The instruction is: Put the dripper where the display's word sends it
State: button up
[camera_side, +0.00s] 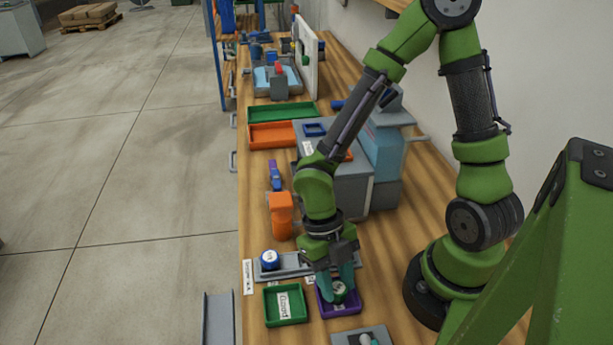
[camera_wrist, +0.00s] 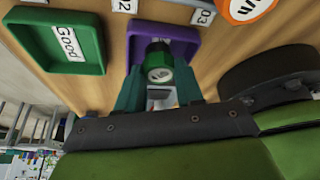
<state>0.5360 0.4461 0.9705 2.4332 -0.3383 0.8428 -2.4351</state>
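The green dripper (camera_side: 339,291) is between the teal fingers of my gripper (camera_side: 335,283), over the purple tray (camera_side: 323,309) in the side view. I cannot read any display's word.
A blue round piece (camera_side: 269,260) sits on a grey rail (camera_side: 292,266) behind the trays. An orange upright device (camera_side: 281,216) stands farther back. A grey holder (camera_side: 362,335) is at the front edge of the picture. An orange disc (camera_wrist: 248,8) shows in the wrist view.

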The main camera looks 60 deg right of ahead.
jog(key=o, duration=0.4)
jog(key=w+d+r+m+t, duration=0.2)
jog(key=r+m, duration=0.5)
jog(key=m, duration=0.5)
jog(key=w+d+r+m+t, duration=0.1)
jog(key=d+r+m+t, duration=0.3)
jog(key=r+m, duration=0.3)
jog(key=w+d+r+m+t, duration=0.2)
jog(key=r+m+t, duration=0.3)
jog(key=m, duration=1.1)
notch_tip(320, 180, up, 3)
jog(key=shift+w+d+r+m, duration=0.1)
jog(key=shift+w+d+m, duration=0.25)
jog(key=shift+d+m, duration=0.1)
